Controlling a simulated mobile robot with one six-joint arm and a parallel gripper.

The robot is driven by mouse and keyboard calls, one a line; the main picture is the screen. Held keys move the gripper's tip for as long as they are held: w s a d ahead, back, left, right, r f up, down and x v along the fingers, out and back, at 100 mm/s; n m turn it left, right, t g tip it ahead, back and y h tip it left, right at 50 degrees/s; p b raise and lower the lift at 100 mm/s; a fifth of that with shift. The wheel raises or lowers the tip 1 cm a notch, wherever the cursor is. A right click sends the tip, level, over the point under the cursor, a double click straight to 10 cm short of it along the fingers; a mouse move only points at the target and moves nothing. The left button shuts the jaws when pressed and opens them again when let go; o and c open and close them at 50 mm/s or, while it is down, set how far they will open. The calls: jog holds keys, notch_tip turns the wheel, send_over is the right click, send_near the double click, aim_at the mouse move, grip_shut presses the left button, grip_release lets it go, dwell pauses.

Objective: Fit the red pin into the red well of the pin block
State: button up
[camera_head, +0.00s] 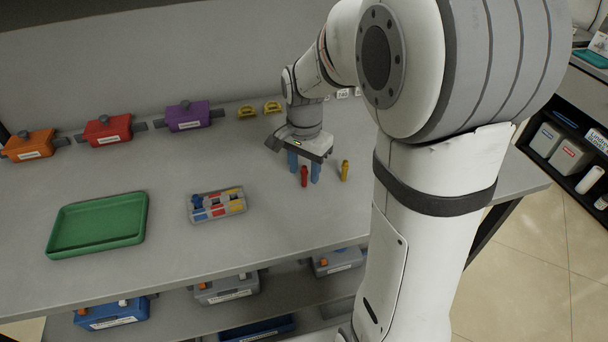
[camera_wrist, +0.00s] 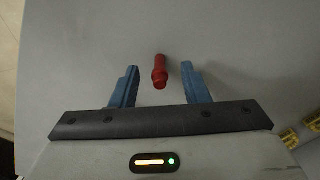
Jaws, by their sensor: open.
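The red pin (camera_head: 304,176) stands upright on the grey table, and it also shows in the wrist view (camera_wrist: 159,72). My gripper (camera_head: 303,174) is open, with its two blue fingers on either side of the red pin. In the wrist view my gripper (camera_wrist: 160,78) has a gap between each finger and the pin, and neither finger touches it. The pin block (camera_head: 217,204) lies on the table to the left, with red, yellow and blue coloured parts on its top. A blue pin (camera_head: 197,201) stands at its left end. The red well (camera_head: 218,211) seems to be near its middle.
A yellow pin (camera_head: 345,170) stands close to the right of my gripper. A green tray (camera_head: 97,224) lies at the left. Orange (camera_head: 29,145), red (camera_head: 108,130) and purple (camera_head: 188,116) boxes line the back. Yellow pieces (camera_head: 271,107) lie behind my gripper. The table between pin and block is clear.

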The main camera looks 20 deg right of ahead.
grip_shut()
dwell(0.4)
jog(key=shift+r, duration=0.1)
